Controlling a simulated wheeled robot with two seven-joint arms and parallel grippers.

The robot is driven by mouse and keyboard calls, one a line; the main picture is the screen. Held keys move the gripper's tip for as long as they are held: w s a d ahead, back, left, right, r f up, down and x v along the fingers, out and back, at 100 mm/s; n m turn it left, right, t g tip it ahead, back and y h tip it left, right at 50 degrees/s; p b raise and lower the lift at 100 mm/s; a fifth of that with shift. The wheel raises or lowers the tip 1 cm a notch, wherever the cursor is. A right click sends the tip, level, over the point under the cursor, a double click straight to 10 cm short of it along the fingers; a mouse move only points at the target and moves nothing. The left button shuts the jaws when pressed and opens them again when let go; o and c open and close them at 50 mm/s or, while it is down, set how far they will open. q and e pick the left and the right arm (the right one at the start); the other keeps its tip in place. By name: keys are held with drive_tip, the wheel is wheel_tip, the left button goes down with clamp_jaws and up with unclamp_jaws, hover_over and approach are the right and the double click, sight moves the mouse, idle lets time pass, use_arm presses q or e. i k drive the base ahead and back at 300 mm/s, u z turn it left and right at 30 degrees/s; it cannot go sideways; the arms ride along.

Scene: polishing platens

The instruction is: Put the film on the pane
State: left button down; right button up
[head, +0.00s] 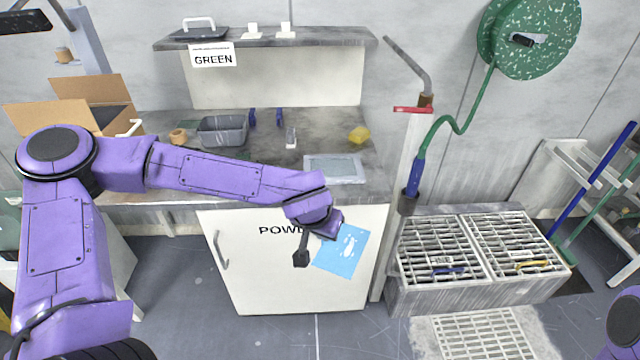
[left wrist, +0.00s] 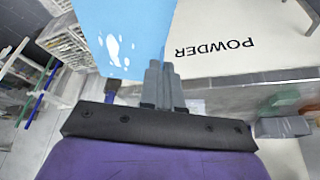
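A light blue film (head: 344,252) with white splash marks hangs in front of the white cabinet door. It also fills the upper middle of the left wrist view (left wrist: 125,30). My left gripper (head: 332,236) is at the film's upper left edge. In the left wrist view its fingers (left wrist: 162,78) are close together, with the film's edge at their tips. The pane (head: 335,168), a pale sheet in a grey frame, lies flat on the counter near its front right edge, above and behind the gripper. My right gripper is out of view.
A post with a green hose (head: 460,125) stands right of the counter. A grated trough (head: 395,295) stands on the floor.

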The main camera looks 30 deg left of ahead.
sight(333, 167)
drive_tip(key=u, duration=0.45)
drive_tip(key=i, duration=1.25)
